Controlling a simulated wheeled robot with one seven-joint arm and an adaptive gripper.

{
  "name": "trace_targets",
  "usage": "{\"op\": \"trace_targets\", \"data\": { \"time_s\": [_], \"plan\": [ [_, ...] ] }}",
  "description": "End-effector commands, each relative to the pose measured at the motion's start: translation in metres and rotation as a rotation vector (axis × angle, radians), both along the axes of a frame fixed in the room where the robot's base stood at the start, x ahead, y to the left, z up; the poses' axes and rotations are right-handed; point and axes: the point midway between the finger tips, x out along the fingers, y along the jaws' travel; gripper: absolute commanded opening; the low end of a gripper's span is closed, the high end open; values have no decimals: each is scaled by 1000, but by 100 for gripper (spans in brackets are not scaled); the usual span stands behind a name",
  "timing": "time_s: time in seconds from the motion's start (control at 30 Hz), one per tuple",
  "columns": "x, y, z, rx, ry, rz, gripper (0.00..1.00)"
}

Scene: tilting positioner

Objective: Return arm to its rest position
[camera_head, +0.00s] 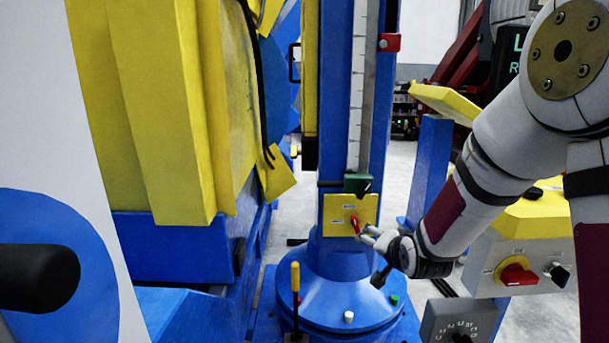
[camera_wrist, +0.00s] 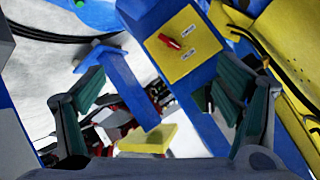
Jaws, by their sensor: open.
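My gripper (camera_head: 367,236) is at the end of my grey arm, just in front of the blue column (camera_head: 333,260). It sits close to the red switch handle (camera_head: 355,224) on the yellow plate (camera_head: 340,203). In the wrist view my gripper (camera_wrist: 165,115) is open, its two fingers wide apart with nothing between them. The red handle (camera_wrist: 170,42) shows there beyond the fingers, on the yellow plate (camera_wrist: 186,52). A gap to the handle shows in the wrist view; the head view does not settle the distance.
A yellow control box with a red rotary knob (camera_head: 517,275) stands below my forearm at right. A yellow-handled lever (camera_head: 295,285) rises beside the column base. Large yellow and blue machinery (camera_head: 160,110) fills the left. Grey floor (camera_head: 400,165) shows between column and blue post (camera_head: 430,160).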

Motion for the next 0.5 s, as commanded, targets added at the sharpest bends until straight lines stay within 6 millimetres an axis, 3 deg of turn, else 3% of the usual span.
{"op": "trace_targets", "data": {
  "time_s": [0.03,0.27,0.5],
  "plan": [
    [-14,-1,16,-36,34,17,85],
    [-97,-5,54,-184,245,112,85],
    [-206,-9,84,-295,466,231,85]
  ]
}}
